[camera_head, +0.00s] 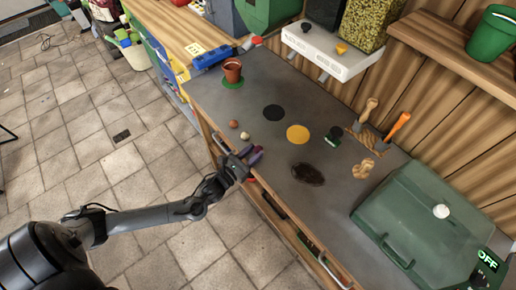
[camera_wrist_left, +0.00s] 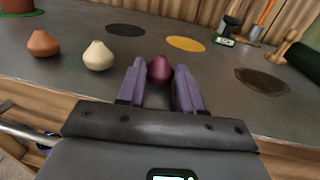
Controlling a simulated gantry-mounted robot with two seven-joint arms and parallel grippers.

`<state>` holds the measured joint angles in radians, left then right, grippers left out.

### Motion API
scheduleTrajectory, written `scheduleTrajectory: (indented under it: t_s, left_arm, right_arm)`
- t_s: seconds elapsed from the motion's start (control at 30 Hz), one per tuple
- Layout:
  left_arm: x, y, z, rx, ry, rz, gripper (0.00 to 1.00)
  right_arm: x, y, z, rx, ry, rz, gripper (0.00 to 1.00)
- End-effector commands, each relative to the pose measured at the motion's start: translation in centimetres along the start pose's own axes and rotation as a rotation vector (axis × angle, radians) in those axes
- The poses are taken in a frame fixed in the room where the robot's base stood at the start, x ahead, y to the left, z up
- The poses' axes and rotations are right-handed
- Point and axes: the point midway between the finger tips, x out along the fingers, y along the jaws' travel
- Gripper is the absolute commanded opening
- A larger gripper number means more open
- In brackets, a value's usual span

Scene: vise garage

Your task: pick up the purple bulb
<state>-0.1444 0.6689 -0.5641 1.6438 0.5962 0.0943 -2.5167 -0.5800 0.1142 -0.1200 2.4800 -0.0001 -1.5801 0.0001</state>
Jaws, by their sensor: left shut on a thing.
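The purple bulb (camera_wrist_left: 160,70) is dark and rounded. In the left wrist view it sits between the two purple fingertips of my left gripper (camera_wrist_left: 160,82), which is shut on it. In the head view my left gripper (camera_head: 249,158) is at the front edge of the grey bench (camera_head: 285,95), and the bulb is mostly hidden there by the fingers. A cream bulb (camera_wrist_left: 98,56) and an orange-brown bulb (camera_wrist_left: 43,43) stand on the bench to the left of the gripper. My right gripper is not in view.
A terracotta pot (camera_head: 232,70) stands on a green disc. Black (camera_head: 273,112) and yellow (camera_head: 298,134) discs and a dark brown patch (camera_head: 308,174) lie on the bench. Hand tools (camera_head: 398,125) and a green lidded box (camera_head: 420,215) are at the right.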

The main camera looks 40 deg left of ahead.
Motion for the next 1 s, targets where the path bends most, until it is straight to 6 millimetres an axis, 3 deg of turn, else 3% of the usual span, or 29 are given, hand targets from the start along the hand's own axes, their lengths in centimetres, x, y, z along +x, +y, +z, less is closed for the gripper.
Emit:
scheduleTrajectory:
  t_s: [0.47, 0.73, 1.0]
  left_arm:
    - [0.0, 0.0, 0.7, 0.000, -0.002, -0.001, 0.00]
    - [0.0, 0.0, 4.1, 0.001, -0.002, -0.002, 0.00]
    - [-4.0, -3.1, 7.0, -0.004, 0.002, -0.001, 0.00]
  right_arm:
    - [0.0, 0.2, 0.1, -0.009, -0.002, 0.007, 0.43]
    - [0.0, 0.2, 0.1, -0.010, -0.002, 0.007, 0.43]
    - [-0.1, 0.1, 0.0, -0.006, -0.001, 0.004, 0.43]
